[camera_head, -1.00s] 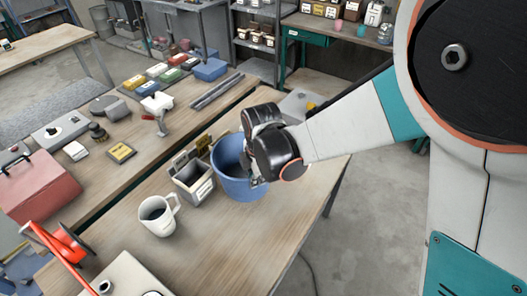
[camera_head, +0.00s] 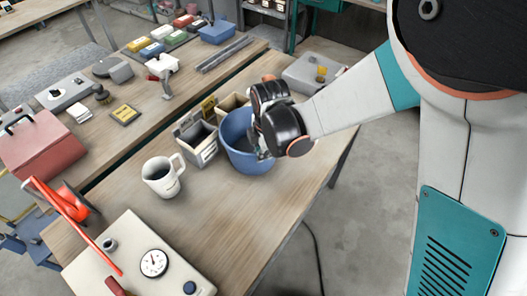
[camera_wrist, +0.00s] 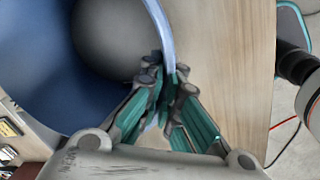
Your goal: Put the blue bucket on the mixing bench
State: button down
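The blue bucket (camera_head: 234,128) stands upright on the near wooden bench (camera_head: 222,225), beside small open boxes. In the wrist view the bucket (camera_wrist: 45,60) fills the left side, with its pale rim running down to my fingertips. My gripper (camera_wrist: 166,76) is shut on that rim, with one finger inside the wall and one outside. In the head view my gripper (camera_head: 263,155) is at the bucket's right side, and my wrist hides part of the bucket. I cannot tell which bench is the mixing bench.
A white mug (camera_head: 162,178), a grey box (camera_head: 199,146) and a dial scale (camera_head: 140,260) share the near bench. A red toolbox (camera_head: 40,150) and several coloured blocks sit on the bench behind. Bare wood lies in front of the bucket.

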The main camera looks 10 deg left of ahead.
jog(key=shift+f, duration=0.15)
jog(key=c, duration=1.8)
grip_release()
notch_tip(320, 180, up, 12)
jog(key=s+d+p, duration=0.1)
jog(key=p, duration=0.1)
jog(key=shift+s, duration=0.35)
